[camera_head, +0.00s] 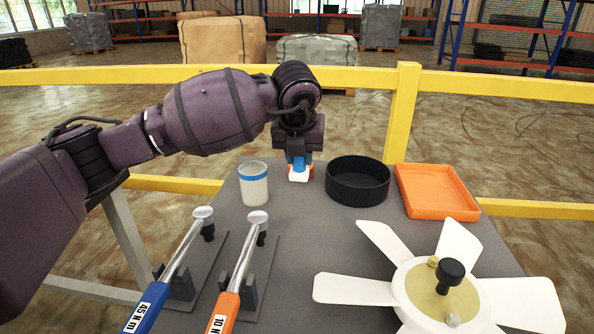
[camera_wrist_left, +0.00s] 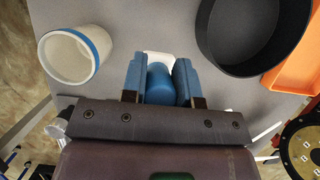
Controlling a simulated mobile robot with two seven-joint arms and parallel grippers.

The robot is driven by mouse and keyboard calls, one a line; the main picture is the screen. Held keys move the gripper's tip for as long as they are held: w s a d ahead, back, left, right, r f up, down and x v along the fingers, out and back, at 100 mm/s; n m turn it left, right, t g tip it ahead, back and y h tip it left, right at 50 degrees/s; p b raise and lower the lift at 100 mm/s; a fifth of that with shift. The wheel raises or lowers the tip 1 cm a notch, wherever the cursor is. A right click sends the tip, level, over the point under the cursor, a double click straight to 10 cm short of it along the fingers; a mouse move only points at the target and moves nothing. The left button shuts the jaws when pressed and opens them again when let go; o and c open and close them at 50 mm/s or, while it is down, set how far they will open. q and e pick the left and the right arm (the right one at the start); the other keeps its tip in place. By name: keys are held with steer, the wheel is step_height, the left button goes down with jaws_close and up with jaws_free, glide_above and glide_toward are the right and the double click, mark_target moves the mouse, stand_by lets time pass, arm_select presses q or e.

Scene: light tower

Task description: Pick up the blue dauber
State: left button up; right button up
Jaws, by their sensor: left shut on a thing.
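The blue dauber (camera_head: 299,165) has a blue body and a white lower end, and is at the far part of the grey table between a white cup and a black round tray. My left gripper (camera_head: 298,162) reaches down over it from above. In the left wrist view the dauber (camera_wrist_left: 161,84) sits between the two blue fingers of the left gripper (camera_wrist_left: 160,80), which are shut on it. I cannot tell whether its white end touches the table. My right gripper is not in view.
A white cup with a blue band (camera_head: 253,183) stands left of the dauber. A black round tray (camera_head: 357,181) and an orange tray (camera_head: 436,191) are to its right. Two torque wrenches (camera_head: 240,262) on stands and a white-bladed fan (camera_head: 440,285) occupy the near table.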

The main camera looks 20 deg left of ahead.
arm_select(q)
step_height(320, 180, up, 13)
steer(key=p, duration=0.3)
steer(key=shift+r, duration=0.15)
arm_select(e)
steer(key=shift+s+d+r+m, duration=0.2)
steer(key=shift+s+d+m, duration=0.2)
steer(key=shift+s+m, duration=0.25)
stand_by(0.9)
